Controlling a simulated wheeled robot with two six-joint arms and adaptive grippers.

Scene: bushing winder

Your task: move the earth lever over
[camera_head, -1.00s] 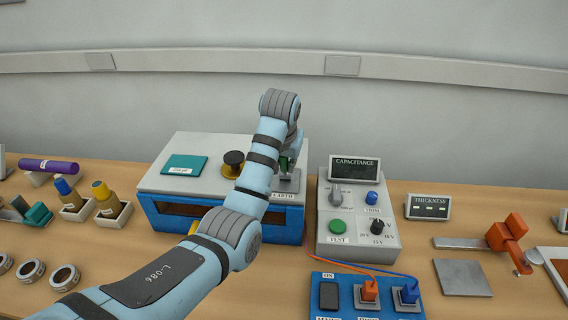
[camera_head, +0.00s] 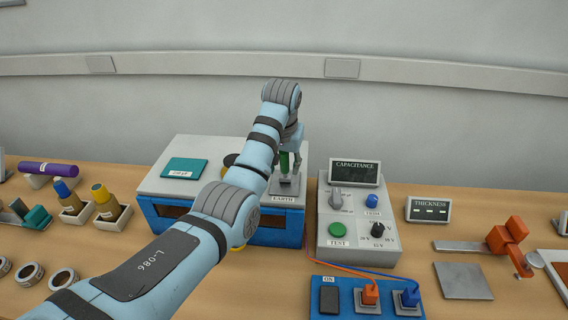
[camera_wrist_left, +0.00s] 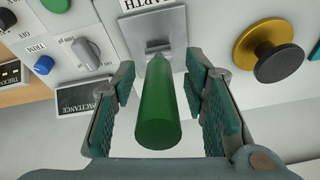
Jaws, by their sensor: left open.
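The earth lever is a green cylindrical handle (camera_wrist_left: 158,105) on a metal plate (camera_wrist_left: 150,32) on the white-topped blue box. In the head view the green handle (camera_head: 284,161) stands above its plate beside the EARTH label (camera_head: 283,199), partly hidden by my left arm. My left gripper (camera_wrist_left: 160,85) is open, with one teal-padded finger on each side of the handle. Gaps show between the handle and both fingers. In the head view the gripper (camera_head: 291,150) is mostly hidden behind my wrist. My right gripper is out of view.
A black and gold knob (camera_wrist_left: 268,50) stands beside the lever, close to one finger. The capacitance meter (camera_head: 358,220) with its knobs stands right of the blue box (camera_head: 160,213). A blue socket panel (camera_head: 340,300) with cables lies in front.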

